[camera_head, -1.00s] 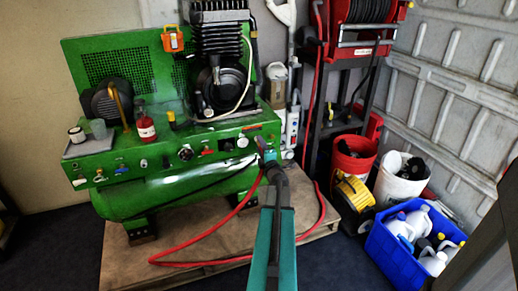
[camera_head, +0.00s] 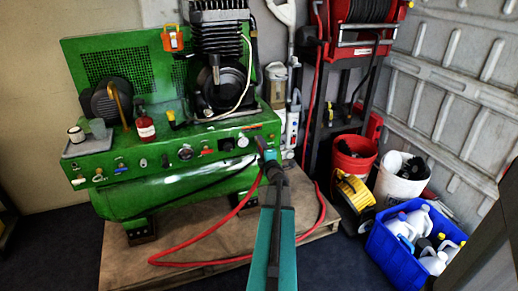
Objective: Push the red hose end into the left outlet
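The red hose (camera_head: 200,243) lies in a loop over the wooden pallet and rises to my gripper (camera_head: 266,155), at the right end of the green compressor's front panel (camera_head: 130,160). My gripper appears shut on the hose end; the end itself is hidden by the gripper and wrist. The panel carries a row of small fittings, including brass-coloured ones at its left end (camera_head: 99,178) and a coloured one near the middle (camera_head: 206,149). I cannot tell which is the left outlet. The gripper is close to the panel; whether it touches is unclear.
The compressor stands on a wooden pallet (camera_head: 125,262). A red hose reel (camera_head: 362,12) stands behind right. A red bucket (camera_head: 353,158), white bucket (camera_head: 400,180), yellow reel (camera_head: 353,191) and blue crate (camera_head: 395,262) with bottles fill the right. A tray (camera_head: 88,147) with cups sits on the panel's left.

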